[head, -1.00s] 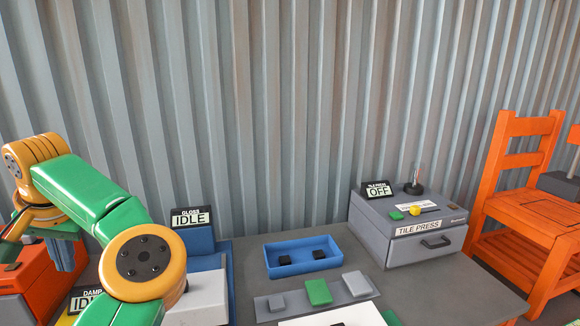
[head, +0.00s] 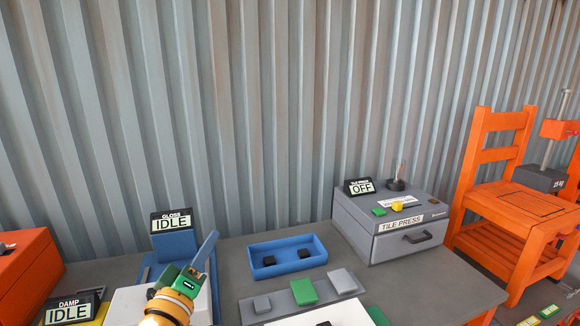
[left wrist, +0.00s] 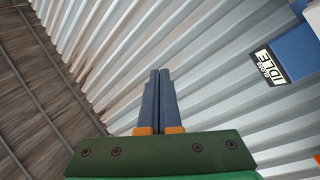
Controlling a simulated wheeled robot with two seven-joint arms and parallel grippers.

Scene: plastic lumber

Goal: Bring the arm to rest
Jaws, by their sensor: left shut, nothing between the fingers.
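My left gripper (head: 206,249) rises from the bottom of the head view, in front of the gloss machine and over its white front block. Its blue-grey fingers point up and slightly right. In the left wrist view the two fingers (left wrist: 159,98) lie together with nothing between them. They point at the corrugated wall, and the gloss sign reading IDLE (left wrist: 269,67) shows to their right. My right gripper is not in view.
The grey table (head: 450,290) holds a blue tray (head: 257,271) with two black pieces, a grey strip (head: 250,311) with grey and green blocks, and a tile press (head: 385,240) showing OFF. A damp sign (head: 68,312) reads IDLE. An orange chair-like stand (head: 500,154) is at right.

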